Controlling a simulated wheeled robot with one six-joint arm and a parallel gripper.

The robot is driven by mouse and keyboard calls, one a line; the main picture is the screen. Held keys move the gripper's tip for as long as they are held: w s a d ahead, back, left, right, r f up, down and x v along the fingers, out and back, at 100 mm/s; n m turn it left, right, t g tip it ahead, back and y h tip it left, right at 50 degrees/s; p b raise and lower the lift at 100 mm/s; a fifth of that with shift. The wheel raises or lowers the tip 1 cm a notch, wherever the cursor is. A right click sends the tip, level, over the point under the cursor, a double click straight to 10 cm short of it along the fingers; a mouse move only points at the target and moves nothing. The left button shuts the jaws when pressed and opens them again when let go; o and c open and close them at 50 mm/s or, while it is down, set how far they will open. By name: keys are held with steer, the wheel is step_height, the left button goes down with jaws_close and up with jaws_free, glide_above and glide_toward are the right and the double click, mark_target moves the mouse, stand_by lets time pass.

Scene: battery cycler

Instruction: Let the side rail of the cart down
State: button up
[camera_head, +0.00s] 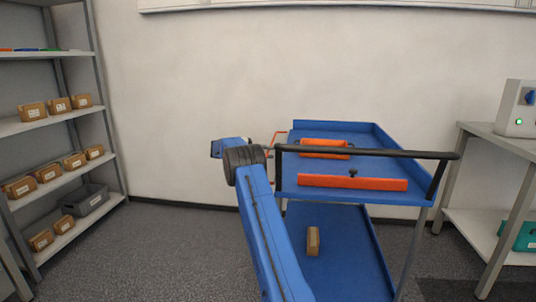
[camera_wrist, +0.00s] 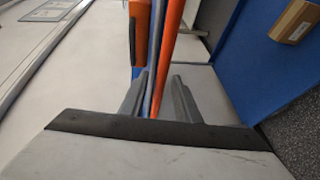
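The cart (camera_head: 375,135) has a blue upper tray. A thin red-orange side rail (camera_head: 277,140) stands along the tray's left edge, partly hidden behind my arm. In the wrist view a long orange bar (camera_wrist: 171,35), which looks like this rail, runs up the picture beside a narrow blue edge. My gripper (camera_wrist: 158,75) has its two grey fingers apart, one on each side of the bar's lower end. I cannot tell whether either finger touches it. In the head view my fingers are not clearly visible.
An orange box (camera_head: 323,148) lies on the tray. A black handle (camera_head: 370,153) crosses the near end. A cardboard box (camera_head: 313,240) sits on the lower shelf. Shelving (camera_head: 50,125) stands left, a bench (camera_head: 505,142) right. Floor is clear between shelving and cart.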

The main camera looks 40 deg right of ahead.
jaws_close()
steer(key=shift+r, duration=0.1)
steer(key=shift+r+m+t+y, duration=0.4)
steer(key=shift+r+t+y, duration=0.2)
steer(key=shift+r+y, duration=0.15)
jaws_free()
